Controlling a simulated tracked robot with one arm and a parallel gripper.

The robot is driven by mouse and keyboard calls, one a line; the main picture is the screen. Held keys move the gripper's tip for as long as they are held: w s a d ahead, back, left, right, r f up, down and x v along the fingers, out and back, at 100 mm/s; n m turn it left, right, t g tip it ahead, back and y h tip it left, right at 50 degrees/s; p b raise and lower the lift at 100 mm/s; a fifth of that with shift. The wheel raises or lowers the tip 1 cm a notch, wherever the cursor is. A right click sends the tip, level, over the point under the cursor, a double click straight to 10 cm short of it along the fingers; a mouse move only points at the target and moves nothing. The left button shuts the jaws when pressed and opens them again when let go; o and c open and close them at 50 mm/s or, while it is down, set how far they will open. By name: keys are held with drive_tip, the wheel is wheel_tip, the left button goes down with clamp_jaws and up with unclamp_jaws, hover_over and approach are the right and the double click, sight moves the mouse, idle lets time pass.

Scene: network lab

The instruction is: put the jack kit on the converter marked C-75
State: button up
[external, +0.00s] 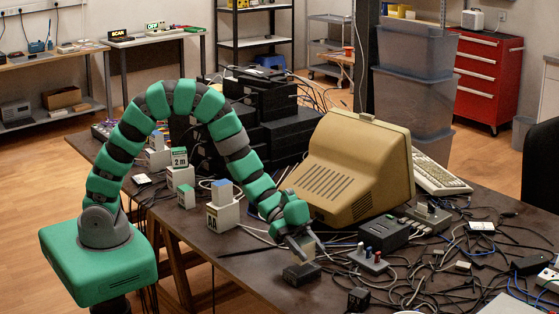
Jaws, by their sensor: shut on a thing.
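My gripper (308,252) points down over the near middle of the table. It is shut on a small beige thing (309,246), mostly hidden by the fingers; it may be the jack kit, but I cannot tell for sure. A small black box (301,275) lies just below the fingertips. Whether the held thing touches it is unclear. Another small black box (358,299) lies nearer the front edge. No C-75 marking is legible, so I cannot tell which box is that converter.
A bulky beige monitor (352,170) stands right behind my gripper. A grey block with coloured knobs (369,262) and a dark box (383,234) lie to the right. White-and-grey boxes (223,215) stand to the left. Tangled cables cover the table's right side.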

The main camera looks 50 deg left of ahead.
drive_tip(key=shift+f, duration=1.3)
drive_tip(key=o, duration=1)
drive_tip(key=shift+o, duration=0.2)
drive_tip(key=p+v, duration=0.2)
drive_tip(key=v, duration=1)
